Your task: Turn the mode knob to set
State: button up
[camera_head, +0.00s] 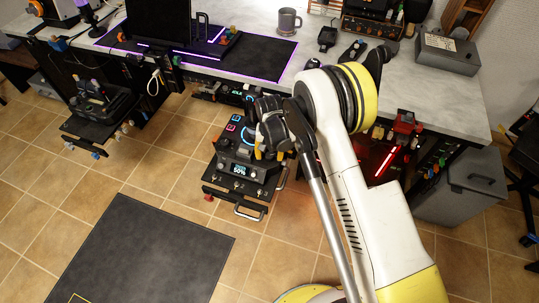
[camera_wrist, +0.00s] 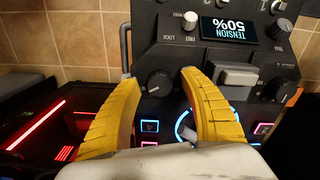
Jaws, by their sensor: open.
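The control panel (camera_head: 238,174) stands below the desk front, with a small lit screen (camera_head: 236,170). In the wrist view the screen (camera_wrist: 234,27) appears upside down and reads "TENSION 50%". A black round knob (camera_wrist: 158,84) with a pale mark lies between the yellow fingers of my gripper (camera_wrist: 158,77). The fingers are open, one on each side of it; I cannot tell whether they touch it. Another black knob (camera_wrist: 281,29) is at the upper right. I cannot read which knob is the mode knob. In the head view my gripper (camera_head: 269,153) is over the panel and hides part of it.
The desk (camera_head: 330,80) overhangs behind. A metal handle (camera_head: 249,212) sticks out in front of the panel.

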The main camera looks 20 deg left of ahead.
aim_at(270, 155)
notch_tip(270, 155, up, 12)
dwell(0.4)
dwell(0.3)
jog(key=s+d+r+m+t+y, duration=0.1)
jog(key=d+r, duration=0.8)
jog(key=r, duration=0.2)
jog(key=s+d+r+t, duration=0.2)
jog(key=d+r, duration=0.7)
jog(key=r, duration=0.2)
jog(key=s+d+r+t, duration=0.2)
jog(key=s+d, duration=0.6)
jog(key=s+d+r+m+t+h, duration=0.1)
jog(key=s+d+r+t, duration=0.1)
jog(key=s+d, duration=0.6)
jog(key=shift+s+d+r, duration=0.25)
jog(key=shift+s+r, duration=0.35)
